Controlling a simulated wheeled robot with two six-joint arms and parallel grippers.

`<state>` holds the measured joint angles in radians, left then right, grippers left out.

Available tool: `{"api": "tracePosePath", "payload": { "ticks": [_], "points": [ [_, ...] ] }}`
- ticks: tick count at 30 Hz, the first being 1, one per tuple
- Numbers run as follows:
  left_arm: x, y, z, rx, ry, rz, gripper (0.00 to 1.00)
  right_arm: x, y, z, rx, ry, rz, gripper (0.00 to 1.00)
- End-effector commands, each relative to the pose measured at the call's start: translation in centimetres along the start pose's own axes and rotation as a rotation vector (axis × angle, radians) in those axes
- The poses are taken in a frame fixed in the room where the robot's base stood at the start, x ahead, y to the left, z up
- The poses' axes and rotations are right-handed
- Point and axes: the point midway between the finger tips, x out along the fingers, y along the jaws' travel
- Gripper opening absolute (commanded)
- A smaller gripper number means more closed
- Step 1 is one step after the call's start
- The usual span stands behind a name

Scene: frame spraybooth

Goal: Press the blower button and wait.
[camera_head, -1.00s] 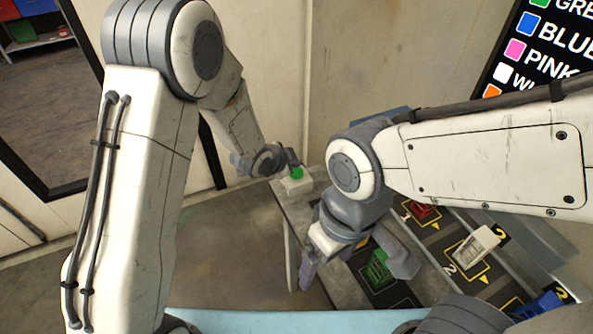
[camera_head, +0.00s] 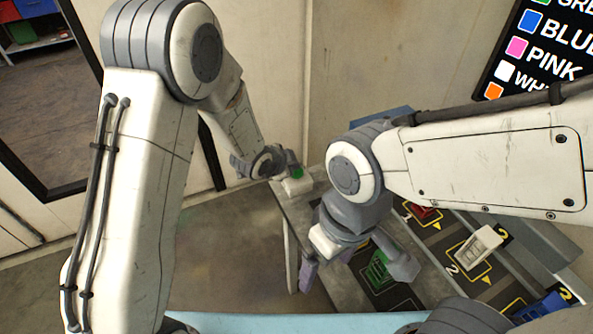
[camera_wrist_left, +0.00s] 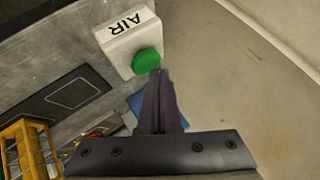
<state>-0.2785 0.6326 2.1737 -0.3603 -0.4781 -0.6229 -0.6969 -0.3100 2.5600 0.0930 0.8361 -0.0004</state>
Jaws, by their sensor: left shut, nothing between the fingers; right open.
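The blower button is a green round cap (camera_wrist_left: 147,62) on a white box (camera_wrist_left: 122,37) marked AIR, at the corner of a grey table. In the head view the green button (camera_head: 297,173) and its box (camera_head: 291,187) show at the table's far left corner. My left gripper (camera_head: 294,164) is shut and empty, its tips right at the button. In the left wrist view the shut fingers (camera_wrist_left: 160,74) end at the button's edge; I cannot tell whether they touch it. My right gripper (camera_head: 345,274) is open above the table's near left part.
The grey table (camera_head: 294,211) holds a green frame piece (camera_head: 377,268), a red one (camera_head: 421,211), a white one (camera_head: 478,246) and a blue one (camera_head: 543,305) in numbered places. A colour list board (camera_head: 535,50) hangs at upper right. Bare floor lies left of the table.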

Motion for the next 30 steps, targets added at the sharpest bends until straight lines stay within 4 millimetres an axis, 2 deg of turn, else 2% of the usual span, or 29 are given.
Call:
{"api": "tracePosePath", "payload": {
  "ticks": [30],
  "points": [
    [0.8,0.6,0.6,0.0,-0.001,0.001,0.0,1.1,0.1,0.1,0.0,0.0,0.0,0.9]
  ]
}}
